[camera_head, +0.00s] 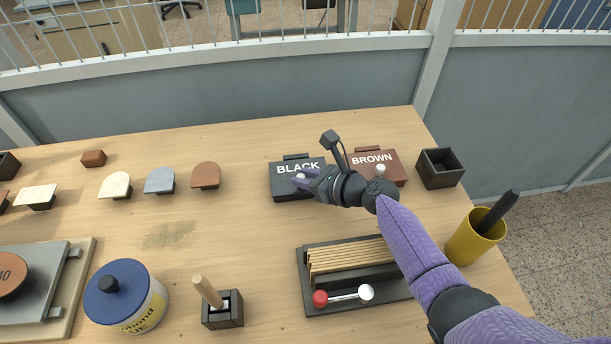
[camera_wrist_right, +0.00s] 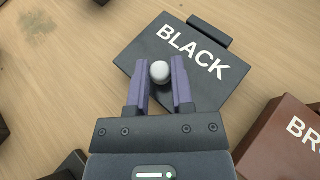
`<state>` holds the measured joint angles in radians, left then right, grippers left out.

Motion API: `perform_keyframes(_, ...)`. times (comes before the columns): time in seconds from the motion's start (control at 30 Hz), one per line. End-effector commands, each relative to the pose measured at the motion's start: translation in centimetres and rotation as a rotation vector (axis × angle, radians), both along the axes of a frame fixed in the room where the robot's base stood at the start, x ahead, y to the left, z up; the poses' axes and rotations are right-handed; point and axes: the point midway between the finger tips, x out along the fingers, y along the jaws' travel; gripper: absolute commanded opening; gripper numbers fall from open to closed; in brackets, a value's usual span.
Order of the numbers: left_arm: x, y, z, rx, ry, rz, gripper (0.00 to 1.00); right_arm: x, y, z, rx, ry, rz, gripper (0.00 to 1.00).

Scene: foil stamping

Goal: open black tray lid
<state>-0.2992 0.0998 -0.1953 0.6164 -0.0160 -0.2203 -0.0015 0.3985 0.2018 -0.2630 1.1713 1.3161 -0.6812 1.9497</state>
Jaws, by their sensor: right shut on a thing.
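The black tray (camera_head: 285,190) stands at the back middle of the table, its flat lid marked BLACK and lying closed. In the right wrist view the black lid (camera_wrist_right: 215,82) fills the middle, with a round white knob (camera_wrist_right: 160,72) near its edge. My right gripper (camera_head: 300,178) is over the lid with its purple fingers on either side of the knob, shut on it. In the right wrist view the gripper (camera_wrist_right: 160,75) shows the knob between its fingertips. My left gripper is not in view.
An open dark box (camera_head: 440,168) and a yellow cup (camera_head: 473,240) are further right. A rack of wooden sticks (camera_head: 345,257) lies in front.

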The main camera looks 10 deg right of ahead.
Motion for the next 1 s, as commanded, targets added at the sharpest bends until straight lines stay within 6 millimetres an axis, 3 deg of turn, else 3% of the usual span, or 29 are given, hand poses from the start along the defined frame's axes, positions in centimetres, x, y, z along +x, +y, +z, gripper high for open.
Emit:
perform_keyframes(0.5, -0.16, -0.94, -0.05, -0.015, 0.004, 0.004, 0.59, -0.01, -0.03, -0.01, 0.0, 0.0, 0.0, 0.0)
perform_keyframes(1.0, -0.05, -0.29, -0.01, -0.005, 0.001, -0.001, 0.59, -0.02, -0.03, -0.03, -0.001, 0.001, 0.0, 0.0)
